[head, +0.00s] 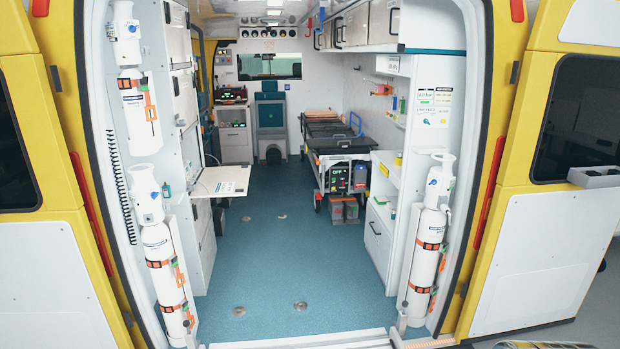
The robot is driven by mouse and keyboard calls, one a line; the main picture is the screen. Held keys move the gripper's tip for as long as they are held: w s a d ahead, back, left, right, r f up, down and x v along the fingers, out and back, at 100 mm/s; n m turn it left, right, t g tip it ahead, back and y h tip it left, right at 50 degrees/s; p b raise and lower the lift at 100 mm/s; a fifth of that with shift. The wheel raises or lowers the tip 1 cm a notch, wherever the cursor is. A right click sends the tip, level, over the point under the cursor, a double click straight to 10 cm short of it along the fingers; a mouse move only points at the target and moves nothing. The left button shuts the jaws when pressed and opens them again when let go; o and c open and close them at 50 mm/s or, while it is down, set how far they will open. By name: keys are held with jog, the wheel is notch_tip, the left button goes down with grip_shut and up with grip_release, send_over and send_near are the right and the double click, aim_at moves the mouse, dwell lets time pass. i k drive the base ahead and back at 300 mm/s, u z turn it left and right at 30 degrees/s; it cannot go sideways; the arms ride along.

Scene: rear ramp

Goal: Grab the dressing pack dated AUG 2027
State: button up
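I look from the rear into an open ambulance. I cannot make out any dressing pack, and no date AUG 2027 is readable. Small coloured items (381,89) sit on the right wall, too small to identify. A fold-down white shelf (221,181) on the left looks bare. My gripper is not in view.
White cylinders stand strapped at the left (165,260) and right (428,245) door edges. The blue floor (275,255) is clear. A pale sill (300,342) crosses the entrance.

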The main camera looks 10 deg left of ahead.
aim_at(187, 163)
jog(key=u, duration=0.25)
jog(key=i, duration=1.4)
jog(key=u, duration=0.55)
jog(key=i, duration=0.7)
jog(key=u, duration=0.35)
jog(key=i, duration=1.1)
jog(key=z, duration=0.7)
